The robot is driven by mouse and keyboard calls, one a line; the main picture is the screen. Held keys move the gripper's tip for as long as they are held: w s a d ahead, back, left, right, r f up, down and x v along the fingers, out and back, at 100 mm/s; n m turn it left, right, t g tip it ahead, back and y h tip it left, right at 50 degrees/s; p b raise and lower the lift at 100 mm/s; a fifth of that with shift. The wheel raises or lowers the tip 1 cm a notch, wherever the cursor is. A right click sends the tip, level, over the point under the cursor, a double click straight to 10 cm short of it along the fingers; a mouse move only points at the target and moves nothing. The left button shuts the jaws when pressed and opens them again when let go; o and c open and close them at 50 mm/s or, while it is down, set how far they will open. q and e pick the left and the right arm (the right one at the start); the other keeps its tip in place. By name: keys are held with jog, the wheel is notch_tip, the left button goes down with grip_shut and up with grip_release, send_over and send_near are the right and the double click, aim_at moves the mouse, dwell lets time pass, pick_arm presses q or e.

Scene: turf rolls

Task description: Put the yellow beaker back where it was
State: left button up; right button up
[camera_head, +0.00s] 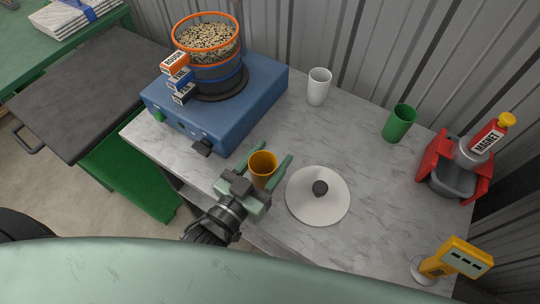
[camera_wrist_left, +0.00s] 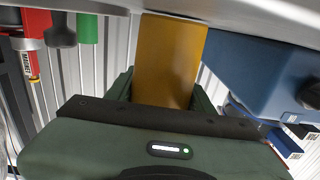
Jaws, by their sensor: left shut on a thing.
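The yellow beaker (camera_head: 263,163) is an orange-yellow cup, held upright between the green fingers of my left gripper (camera_head: 266,168). It also shows in the left wrist view (camera_wrist_left: 168,60), filling the space between the fingers. The left gripper is shut on it, over the front part of the marble-topped counter (camera_head: 345,235), between the blue machine and the white lid. I cannot tell whether the beaker's base touches the counter. My right gripper is not in view.
A white lid (camera_head: 305,205) with a dark knob lies just right of the gripper. A blue machine (camera_head: 245,110) with stacked sieves (camera_head: 208,60) stands at left. A white beaker (camera_head: 318,87) and a green beaker (camera_head: 399,123) stand behind. A red magnet device (camera_head: 440,160) and yellow meter (camera_head: 460,257) are right.

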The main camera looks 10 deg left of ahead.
pick_arm(q)
jog(key=shift+f, duration=0.15)
jog(key=o, duration=1.6)
